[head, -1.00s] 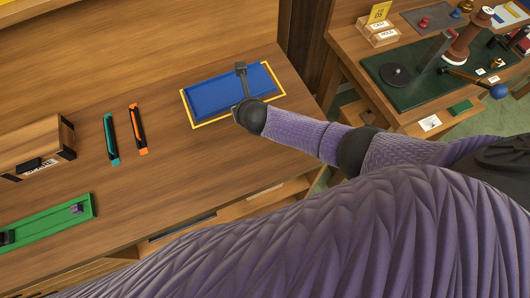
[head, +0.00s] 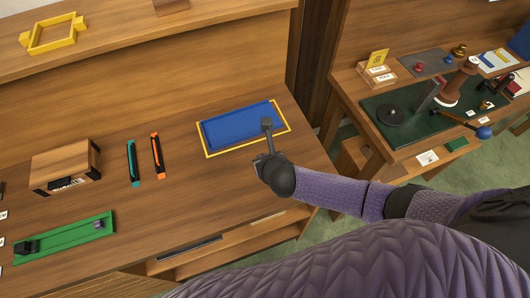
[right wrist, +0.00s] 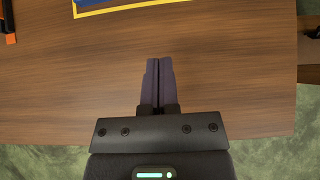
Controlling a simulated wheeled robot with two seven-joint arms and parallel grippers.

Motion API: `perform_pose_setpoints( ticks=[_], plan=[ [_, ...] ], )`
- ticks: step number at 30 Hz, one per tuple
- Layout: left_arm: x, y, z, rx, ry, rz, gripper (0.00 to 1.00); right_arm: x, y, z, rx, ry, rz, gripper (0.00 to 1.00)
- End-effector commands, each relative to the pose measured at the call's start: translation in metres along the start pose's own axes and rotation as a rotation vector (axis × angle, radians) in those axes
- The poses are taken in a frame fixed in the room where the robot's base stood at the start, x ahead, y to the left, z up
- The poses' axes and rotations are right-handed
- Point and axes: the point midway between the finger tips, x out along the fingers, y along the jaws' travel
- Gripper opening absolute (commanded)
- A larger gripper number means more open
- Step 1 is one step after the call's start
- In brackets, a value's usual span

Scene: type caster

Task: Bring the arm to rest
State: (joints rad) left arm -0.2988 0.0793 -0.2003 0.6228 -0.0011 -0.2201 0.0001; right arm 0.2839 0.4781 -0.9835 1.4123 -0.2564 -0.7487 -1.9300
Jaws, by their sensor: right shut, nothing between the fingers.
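My right arm comes in from the lower right in the head view. Its gripper (head: 259,167) is over the right part of the wooden table, just in front of the blue tray. In the right wrist view the two dark fingers of the right gripper (right wrist: 159,62) lie together, with nothing between them. Below them in that view is bare wood, with the table's front edge behind. The fingertips are mostly hidden by the wrist in the head view. My left gripper is not in view.
The blue tray (head: 232,128) lies inside a yellow outline (head: 207,152). Left of it are an orange-and-black tool (head: 157,156), a teal-and-black tool (head: 132,163), a box (head: 62,165) and a green tray (head: 72,237). A second table (head: 352,90) stands at the right, across a gap.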

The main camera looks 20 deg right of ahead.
Motion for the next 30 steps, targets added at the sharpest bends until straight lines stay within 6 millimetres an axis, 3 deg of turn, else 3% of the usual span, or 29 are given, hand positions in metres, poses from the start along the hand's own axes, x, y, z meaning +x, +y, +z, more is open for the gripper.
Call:
perform_pose_setpoints(
  ticks=[3, 8, 10, 11, 14, 15, 18, 24, 30],
  plan=[
    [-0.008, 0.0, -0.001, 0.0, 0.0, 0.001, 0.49, -0.015, 0.0, 0.001, 0.0, 0.001, 0.001, 0.0],
    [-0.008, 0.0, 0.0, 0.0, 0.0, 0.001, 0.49, -0.018, 0.001, -0.001, 0.008, 0.002, 0.0, 0.0],
    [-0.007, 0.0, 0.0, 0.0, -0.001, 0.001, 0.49, -0.024, 0.009, -0.004, 0.121, 0.016, 0.007, 0.0],
    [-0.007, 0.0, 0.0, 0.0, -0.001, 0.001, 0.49, -0.03, 0.015, -0.006, 0.231, 0.03, 0.009, 0.0],
    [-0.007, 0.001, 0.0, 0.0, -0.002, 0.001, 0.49, -0.061, 0.035, -0.014, 0.784, 0.107, -0.013, 0.0],
    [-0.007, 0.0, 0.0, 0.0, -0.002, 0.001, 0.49, -0.074, 0.037, -0.017, 1.018, 0.138, -0.042, 0.0],
    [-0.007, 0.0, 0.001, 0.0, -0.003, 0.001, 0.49, -0.102, 0.034, -0.023, 1.504, 0.195, -0.135, 0.0],
    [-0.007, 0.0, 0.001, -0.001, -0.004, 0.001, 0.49, -0.149, 0.013, -0.037, 2.219, 0.216, -0.363, 0.0],
    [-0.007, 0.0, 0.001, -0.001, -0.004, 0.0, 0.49, -0.195, -0.014, -0.055, 2.772, 0.123, -0.63, 0.0]
  ],
)
